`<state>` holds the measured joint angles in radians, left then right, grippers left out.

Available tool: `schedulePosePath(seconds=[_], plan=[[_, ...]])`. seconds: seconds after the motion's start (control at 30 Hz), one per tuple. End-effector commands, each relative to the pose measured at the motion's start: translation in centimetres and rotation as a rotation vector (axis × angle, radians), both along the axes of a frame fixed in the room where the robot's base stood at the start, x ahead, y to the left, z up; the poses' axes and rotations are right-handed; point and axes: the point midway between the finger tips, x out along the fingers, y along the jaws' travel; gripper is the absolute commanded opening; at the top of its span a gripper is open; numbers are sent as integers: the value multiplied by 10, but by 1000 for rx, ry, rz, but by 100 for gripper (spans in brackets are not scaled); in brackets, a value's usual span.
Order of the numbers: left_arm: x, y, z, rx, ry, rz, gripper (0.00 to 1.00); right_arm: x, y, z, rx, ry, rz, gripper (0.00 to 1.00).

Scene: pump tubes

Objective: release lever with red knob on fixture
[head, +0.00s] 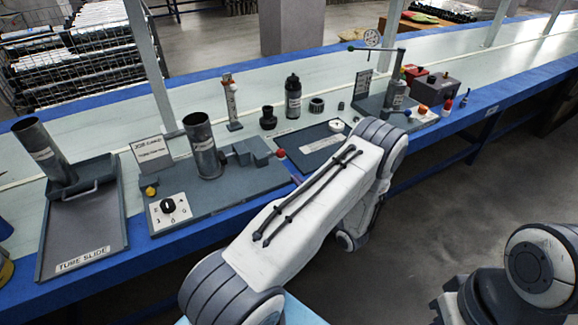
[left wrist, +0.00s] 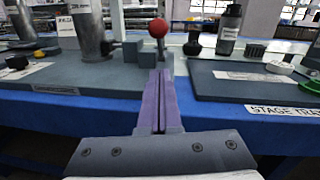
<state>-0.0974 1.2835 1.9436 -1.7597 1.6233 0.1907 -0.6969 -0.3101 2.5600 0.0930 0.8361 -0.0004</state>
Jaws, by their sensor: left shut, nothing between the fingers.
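The red knob (head: 281,153) sits at the right end of the grey lever fixture (head: 250,185), beside its stepped grey blocks (head: 250,151). It also shows in the left wrist view as a red ball (left wrist: 158,28) on a short stem. My left gripper (left wrist: 159,75) has purple fingers pressed together with nothing between them. In the left wrist view the fingertips lie just below the knob in the picture; I cannot tell whether they touch the fixture. My right gripper is out of frame.
An upright metal tube (head: 203,150) and a dial panel (head: 169,210) are on the fixture. A tube slide tray (head: 85,235) lies left. A stage tray (head: 318,145), black bottle (head: 292,98) and press stand (head: 396,95) are right. The table's blue front edge (left wrist: 100,110) is near.

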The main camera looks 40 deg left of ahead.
Motion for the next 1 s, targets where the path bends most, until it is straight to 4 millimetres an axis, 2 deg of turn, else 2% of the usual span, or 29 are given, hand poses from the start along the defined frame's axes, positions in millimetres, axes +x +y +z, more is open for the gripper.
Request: schedulePosePath(seconds=[0.1, 0.3, 0.83, 1.0], plan=[[6, 25, 1, 0, -2, 5, 0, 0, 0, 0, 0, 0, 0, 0], [10, 41, 24, 1, -1, 1, 0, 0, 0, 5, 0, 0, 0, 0], [11, 47, 30, -1, 0, 0, 0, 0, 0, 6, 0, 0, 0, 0], [13, 47, 36, -23, 9, -3, 0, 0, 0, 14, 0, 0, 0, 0]])
